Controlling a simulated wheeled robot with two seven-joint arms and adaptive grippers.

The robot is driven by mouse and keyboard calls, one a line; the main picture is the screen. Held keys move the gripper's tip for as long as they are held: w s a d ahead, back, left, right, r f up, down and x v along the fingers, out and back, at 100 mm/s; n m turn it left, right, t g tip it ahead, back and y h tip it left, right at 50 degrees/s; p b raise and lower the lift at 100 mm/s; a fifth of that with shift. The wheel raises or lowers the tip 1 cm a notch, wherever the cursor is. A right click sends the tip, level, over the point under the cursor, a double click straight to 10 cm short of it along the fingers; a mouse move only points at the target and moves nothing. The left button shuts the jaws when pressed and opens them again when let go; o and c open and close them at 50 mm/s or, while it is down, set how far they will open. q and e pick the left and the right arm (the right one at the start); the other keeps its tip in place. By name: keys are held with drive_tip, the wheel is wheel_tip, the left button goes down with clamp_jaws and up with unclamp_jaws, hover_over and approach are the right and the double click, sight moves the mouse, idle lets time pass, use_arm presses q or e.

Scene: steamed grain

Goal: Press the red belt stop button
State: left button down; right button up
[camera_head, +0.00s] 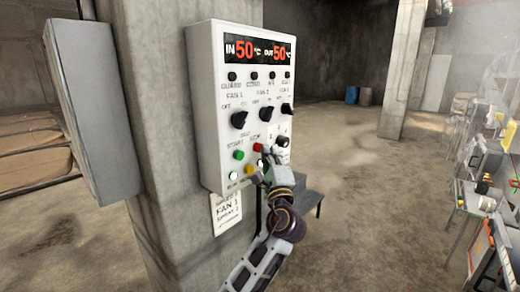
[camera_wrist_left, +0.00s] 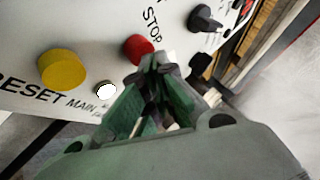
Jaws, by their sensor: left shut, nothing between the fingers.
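The red stop button (camera_head: 258,147) is on the lower part of a white control panel (camera_head: 207,75) fixed to a concrete pillar. It also shows in the left wrist view (camera_wrist_left: 138,46), under the word STOP. My left gripper (camera_head: 264,157) is shut and empty, with its tips in front of the panel just below and right of the red button. In the left wrist view the fingertips (camera_wrist_left: 158,62) overlap the button's lower right edge. I cannot tell whether they touch it. My right gripper is not in view.
A green button (camera_head: 238,155) sits left of the red one, and a yellow button (camera_head: 249,170) below it. Black knobs (camera_head: 239,119) stick out above. A grey box (camera_head: 90,110) hangs on the pillar's left. Open floor lies to the right, before cluttered equipment.

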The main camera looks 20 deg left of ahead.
use_arm(q)
drive_tip(key=shift+w+a, duration=0.15)
drive_tip(key=shift+a, duration=0.2)
idle(0.8)
drive_tip(key=shift+d, duration=0.15)
drive_tip(key=shift+s+d, duration=0.35)
drive_tip(key=shift+d, duration=0.35)
idle(0.4)
drive_tip(key=shift+s+d+b, duration=0.2)
drive_tip(key=shift+s+d, duration=0.1)
drive_tip(key=shift+d, duration=0.5)
drive_tip(key=shift+s+d+b, duration=0.2)
drive_tip(key=shift+s+d, duration=0.05)
drive_tip(key=shift+d, duration=0.5)
drive_tip(key=shift+s+d+b, duration=0.2)
drive_tip(key=shift+s+d, duration=0.1)
drive_tip(key=shift+d, duration=0.5)
